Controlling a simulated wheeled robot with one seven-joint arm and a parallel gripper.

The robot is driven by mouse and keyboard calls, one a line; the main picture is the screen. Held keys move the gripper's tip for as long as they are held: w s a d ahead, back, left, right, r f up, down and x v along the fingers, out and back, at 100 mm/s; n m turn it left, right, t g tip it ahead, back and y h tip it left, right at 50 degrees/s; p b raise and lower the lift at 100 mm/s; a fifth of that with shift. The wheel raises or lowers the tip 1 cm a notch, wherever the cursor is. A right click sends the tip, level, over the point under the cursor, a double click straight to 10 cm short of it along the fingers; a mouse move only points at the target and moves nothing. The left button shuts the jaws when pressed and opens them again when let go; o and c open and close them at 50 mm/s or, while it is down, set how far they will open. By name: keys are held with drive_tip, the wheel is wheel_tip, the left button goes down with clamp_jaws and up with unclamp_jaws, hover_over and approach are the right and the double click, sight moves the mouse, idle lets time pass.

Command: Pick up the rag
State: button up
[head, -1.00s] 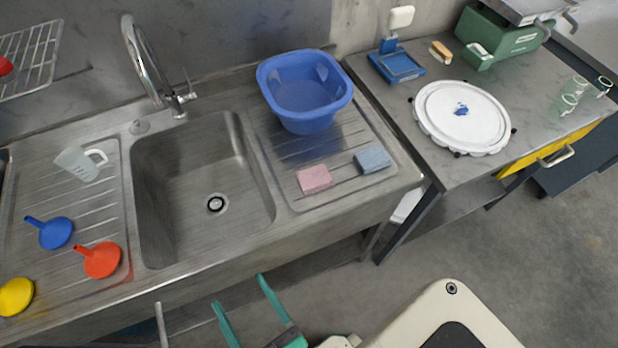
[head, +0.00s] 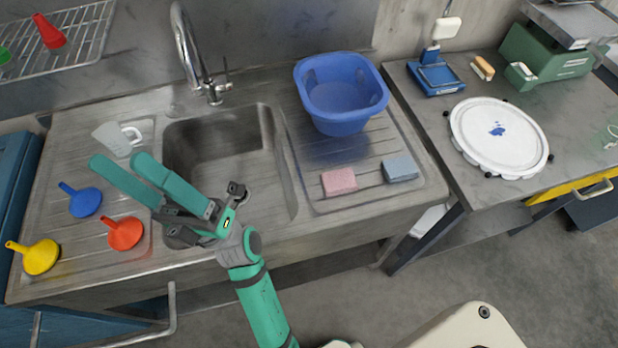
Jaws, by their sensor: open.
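I cannot make out a cloth rag for certain in the head view. A pink block (head: 339,181) and a grey-blue block (head: 400,168) lie side by side on the right drainboard; they look like sponges. My gripper (head: 120,162) is open and empty, with its two teal fingers apart. It is above the left part of the sink and the left drainboard, its tips pointing to the upper left near the clear measuring jug (head: 118,138). It is well to the left of both blocks. The gripper and wrist hide part of the basin's left side.
A blue tub (head: 340,95) stands behind the blocks. The tall tap (head: 190,50) rises behind the basin. Blue (head: 85,202), red (head: 124,233) and yellow (head: 40,257) funnels lie on the left drainboard. A white round lid (head: 498,135) with a blue mark is on the right bench.

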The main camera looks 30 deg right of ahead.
drive_tip(key=a+r+n+g+y, duration=0.2)
drive_tip(key=n+g, duration=0.8)
drive_tip(key=g, duration=0.1)
drive_tip(key=a+r+n+g+y, duration=0.2)
drive_tip(key=n+g, duration=0.8)
wheel_tip(320, 180, down, 2)
drive_tip(key=a+n+g+h, duration=0.2)
drive_tip(key=n+h, duration=0.1)
drive_tip(key=h, duration=0.1)
drive_tip(key=t+h, duration=0.2)
drive_tip(key=h, duration=2.2)
hover_over(340, 179)
wheel_tip(340, 179, down, 27)
drive_tip(key=shift+s+f, duration=0.1)
drive_tip(key=shift+f, duration=2.95)
drive_tip(key=c, duration=1.1)
